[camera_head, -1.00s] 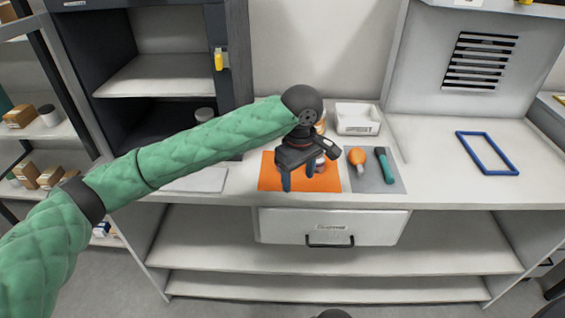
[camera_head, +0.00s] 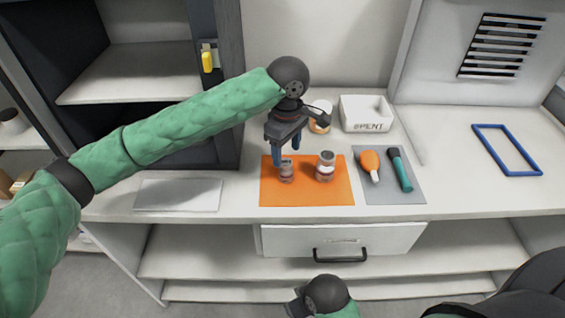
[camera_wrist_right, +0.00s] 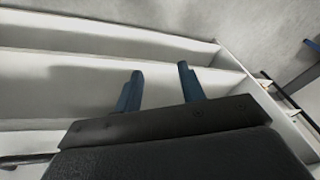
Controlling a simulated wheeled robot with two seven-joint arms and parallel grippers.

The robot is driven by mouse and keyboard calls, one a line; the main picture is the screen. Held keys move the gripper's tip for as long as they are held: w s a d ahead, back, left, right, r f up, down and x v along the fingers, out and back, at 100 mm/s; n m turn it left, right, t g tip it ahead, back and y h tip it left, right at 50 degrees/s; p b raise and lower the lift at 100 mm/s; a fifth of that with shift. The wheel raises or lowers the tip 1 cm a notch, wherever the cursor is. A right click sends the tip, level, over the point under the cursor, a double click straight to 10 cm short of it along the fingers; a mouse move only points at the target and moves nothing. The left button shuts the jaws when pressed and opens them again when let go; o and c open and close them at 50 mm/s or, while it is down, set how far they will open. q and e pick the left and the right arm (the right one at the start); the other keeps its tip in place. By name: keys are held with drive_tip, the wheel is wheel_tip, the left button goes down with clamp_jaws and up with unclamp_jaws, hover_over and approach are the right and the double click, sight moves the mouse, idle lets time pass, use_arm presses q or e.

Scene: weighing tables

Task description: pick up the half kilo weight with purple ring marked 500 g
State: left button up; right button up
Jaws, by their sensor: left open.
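Two small metal weights stand on the orange mat (camera_head: 305,194): a left one (camera_head: 286,174) and a taller right one (camera_head: 325,167). Each shows a reddish or purplish band, but the markings are too small to read, so I cannot tell which is the 500 g one. My left gripper (camera_head: 287,153) points down, open, with its blue fingers at the top of the left weight and partly over it. I cannot tell whether they touch it. In the right wrist view, my right gripper (camera_wrist_right: 160,90) is open and empty, facing the shelves below the counter.
A grey mat (camera_head: 411,193) holds an orange blower (camera_head: 369,162) and a green-handled tool (camera_head: 400,168). Behind are a white bin (camera_head: 366,114) marked SPENT and a jar (camera_head: 320,122). A blue frame (camera_head: 507,150) lies right; a pale plate (camera_head: 178,195) lies left. A drawer (camera_head: 340,240) is below.

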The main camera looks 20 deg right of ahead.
sight(286, 170)
use_arm(q)
drive_tip(key=shift+s+f, duration=0.2)
drive_tip(key=shift+f, duration=0.85)
wheel_tip(286, 170, down, 4)
drive_tip(key=shift+a+f+p, duration=0.1)
drive_tip(key=shift+a+p, duration=0.05)
drive_tip(key=shift+p, duration=0.6)
drive_tip(key=shift+s+f, duration=0.1)
drive_tip(key=shift+f, duration=0.4)
clamp_jaws()
use_arm(e)
drive_tip(key=shift+s+d+r+g+h, duration=0.2)
drive_tip(key=shift+s+d+r, duration=0.2)
drive_tip(key=shift+d+r, duration=0.15)
drive_tip(key=shift+s+d+r+g+h, duration=0.1)
drive_tip(key=shift+s+d+r+g, duration=0.1)
drive_tip(key=shift+s+d+r, duration=0.35)
